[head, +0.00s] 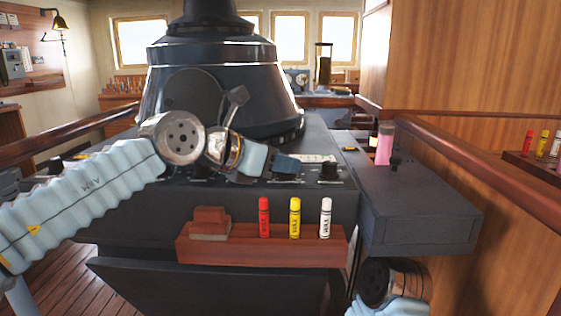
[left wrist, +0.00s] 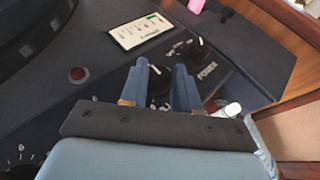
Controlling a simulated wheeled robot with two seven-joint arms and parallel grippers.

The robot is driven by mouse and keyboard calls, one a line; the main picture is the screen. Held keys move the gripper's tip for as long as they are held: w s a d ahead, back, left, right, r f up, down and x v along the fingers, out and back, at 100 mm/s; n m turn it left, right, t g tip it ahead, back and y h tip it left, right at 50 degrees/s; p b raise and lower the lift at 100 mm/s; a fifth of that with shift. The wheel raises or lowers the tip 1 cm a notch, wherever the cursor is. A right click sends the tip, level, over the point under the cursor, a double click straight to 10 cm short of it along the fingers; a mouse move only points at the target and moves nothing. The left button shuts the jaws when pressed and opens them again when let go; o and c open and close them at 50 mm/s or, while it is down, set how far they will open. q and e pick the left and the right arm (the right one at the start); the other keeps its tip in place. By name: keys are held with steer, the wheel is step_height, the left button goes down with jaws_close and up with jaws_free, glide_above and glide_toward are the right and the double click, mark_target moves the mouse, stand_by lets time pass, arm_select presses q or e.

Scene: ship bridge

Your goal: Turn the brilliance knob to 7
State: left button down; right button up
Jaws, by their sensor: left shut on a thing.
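My left gripper (head: 287,165) reaches over the sloping dark console panel and is shut on a black knob. In the left wrist view its two blue fingers (left wrist: 162,75) stand on either side of this knob (left wrist: 159,86), which shows between them with a pale pointer mark. The knob's label is too small or hidden to read, so I cannot confirm its name or setting. In the head view the fingers hide it. Another black knob (head: 328,170), beside a "POWER" label, stands to the right; it also shows in the left wrist view (left wrist: 198,49). My right gripper is out of view.
A wooden rack with red (head: 264,217), yellow (head: 294,217) and white (head: 326,217) wax sticks hangs on the console front. A large dark hood (head: 220,95) rises behind my left wrist. A pink cylinder (head: 385,145) stands at right. A white card (left wrist: 141,31) lies on the panel.

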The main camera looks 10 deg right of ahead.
arm_select(q)
steer(key=c, duration=0.8)
jaws_free()
steer(key=shift+a, duration=0.1)
steer(key=shift+b+v, duration=1.75)
steer(key=shift+v, duration=5.05)
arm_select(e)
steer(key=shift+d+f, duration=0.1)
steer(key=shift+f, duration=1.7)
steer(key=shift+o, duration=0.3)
